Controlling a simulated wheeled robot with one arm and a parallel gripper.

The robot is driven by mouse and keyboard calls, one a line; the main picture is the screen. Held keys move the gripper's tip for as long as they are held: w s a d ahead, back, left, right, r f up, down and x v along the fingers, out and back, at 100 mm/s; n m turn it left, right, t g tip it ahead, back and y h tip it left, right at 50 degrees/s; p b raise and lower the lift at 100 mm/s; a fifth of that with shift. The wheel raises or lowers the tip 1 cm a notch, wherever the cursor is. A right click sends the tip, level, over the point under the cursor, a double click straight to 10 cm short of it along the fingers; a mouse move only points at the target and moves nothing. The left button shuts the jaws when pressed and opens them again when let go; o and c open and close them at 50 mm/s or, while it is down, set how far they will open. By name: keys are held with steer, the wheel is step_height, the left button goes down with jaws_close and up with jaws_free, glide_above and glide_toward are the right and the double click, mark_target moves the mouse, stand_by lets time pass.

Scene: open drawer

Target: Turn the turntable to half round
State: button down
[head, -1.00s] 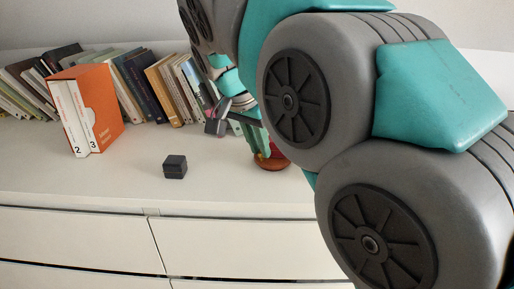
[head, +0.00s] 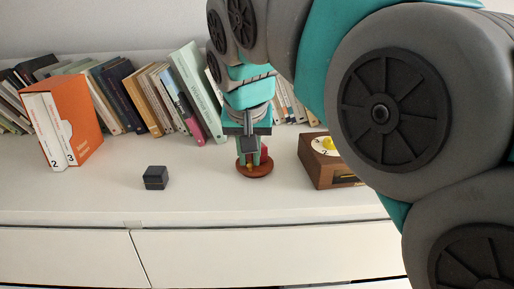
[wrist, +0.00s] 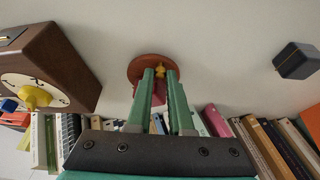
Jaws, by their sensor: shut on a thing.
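The turntable (head: 256,174) is a small round red-brown disc on the white cabinet top, right of centre in the head view. In the wrist view the turntable (wrist: 137,69) is at top centre. It bears an upright red piece (head: 265,154) and a small yellow piece (wrist: 160,67). My gripper (wrist: 160,76) points down over the disc, its green fingers close together with red showing between them and a little to their left. It appears shut on the red piece; the fingers hide much of the grip. In the head view my gripper (head: 251,164) covers the disc's middle.
A brown wooden box (head: 312,165) with a white dial and yellow knob stands right of the turntable, partly behind my arm. A black cube (head: 155,178) lies to the left. Books (head: 158,98) and an orange slipcase (head: 83,115) line the back. The front strip is clear.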

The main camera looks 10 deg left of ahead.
steer(key=shift+d+n+y+p, duration=0.15)
steer(key=shift+d+n+y, duration=0.15)
steer(key=shift+n, duration=0.5)
steer(key=shift+d+n+y+p, duration=0.15)
steer(key=shift+d+n+y, duration=0.15)
steer(key=shift+n, duration=0.5)
steer(key=shift+w+d+n+g, duration=0.1)
steer(key=shift+n+g, duration=0.2)
steer(key=c, duration=0.8)
jaws_free()
steer(key=shift+r, duration=0.15)
steer(key=shift+v, duration=3.8)
steer(key=shift+d, duration=0.1)
